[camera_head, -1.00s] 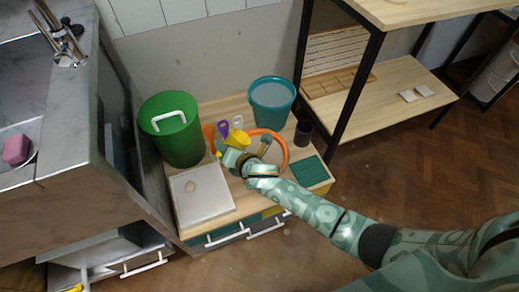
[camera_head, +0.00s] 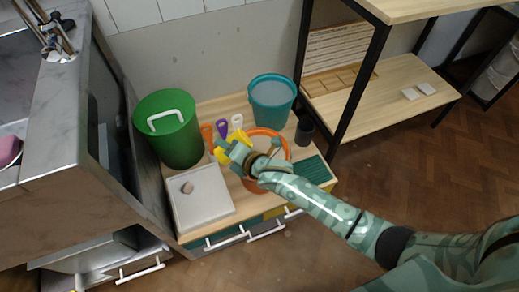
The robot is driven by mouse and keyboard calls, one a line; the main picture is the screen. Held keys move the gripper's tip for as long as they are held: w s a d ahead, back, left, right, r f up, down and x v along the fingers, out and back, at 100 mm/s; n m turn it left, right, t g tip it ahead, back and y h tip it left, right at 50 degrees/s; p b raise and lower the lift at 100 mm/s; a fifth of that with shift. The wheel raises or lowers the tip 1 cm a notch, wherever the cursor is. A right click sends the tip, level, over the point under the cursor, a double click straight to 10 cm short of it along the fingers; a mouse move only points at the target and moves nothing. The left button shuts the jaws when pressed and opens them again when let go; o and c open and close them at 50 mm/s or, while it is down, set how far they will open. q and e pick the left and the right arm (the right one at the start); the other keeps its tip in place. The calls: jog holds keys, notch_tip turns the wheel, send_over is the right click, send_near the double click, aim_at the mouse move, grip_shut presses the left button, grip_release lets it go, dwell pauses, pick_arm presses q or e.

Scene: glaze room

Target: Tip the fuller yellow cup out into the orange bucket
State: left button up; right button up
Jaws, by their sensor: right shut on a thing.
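The orange bucket (camera_head: 283,149) stands on the low wooden top, partly hidden behind my right forearm and wrist. My right gripper (camera_head: 229,152) is at the bucket's left side, shut on a yellow cup (camera_head: 221,156) that shows at its left. More yellow (camera_head: 239,136) shows just behind the gripper; I cannot tell whether it is a second cup or part of the held one. The cup's contents and exact tilt are hidden.
A green bucket (camera_head: 170,138) stands at the left, a teal bucket (camera_head: 271,107) behind, and a dark cup (camera_head: 304,132) at the right. Orange, purple and white-handled tools (camera_head: 222,129) stand behind the gripper. A pale square board (camera_head: 201,198) lies in front. A shelf (camera_head: 385,95) is at the right.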

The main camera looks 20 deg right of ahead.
jog(key=shift+f+m+y+b, duration=0.25)
jog(key=shift+m+y+b, duration=0.05)
jog(key=shift+b, duration=0.2)
pick_arm(q)
jog(key=shift+s+f, duration=0.35)
jog(key=shift+f, duration=0.1)
pick_arm(e)
jog(key=shift+f+m+y+b, duration=0.2)
jog(key=shift+m+y+b, duration=0.1)
jog(key=shift+b, duration=0.35)
jog(key=shift+r, duration=0.15)
pick_arm(q)
jog(key=shift+w+a+f+m, duration=0.15)
jog(key=shift+w, duration=0.35)
jog(key=shift+w+a+f+m, duration=0.1)
jog(key=shift+w+a+m, duration=0.05)
jog(key=shift+w, duration=0.35)
pick_arm(e)
jog(key=shift+d, duration=0.1)
pick_arm(q)
jog(key=shift+w+b, duration=0.3)
jog(key=shift+w, duration=0.25)
pick_arm(e)
jog(key=shift+d+r+m, duration=0.1)
jog(key=shift+d+m, duration=0.15)
jog(key=shift+m, duration=0.05)
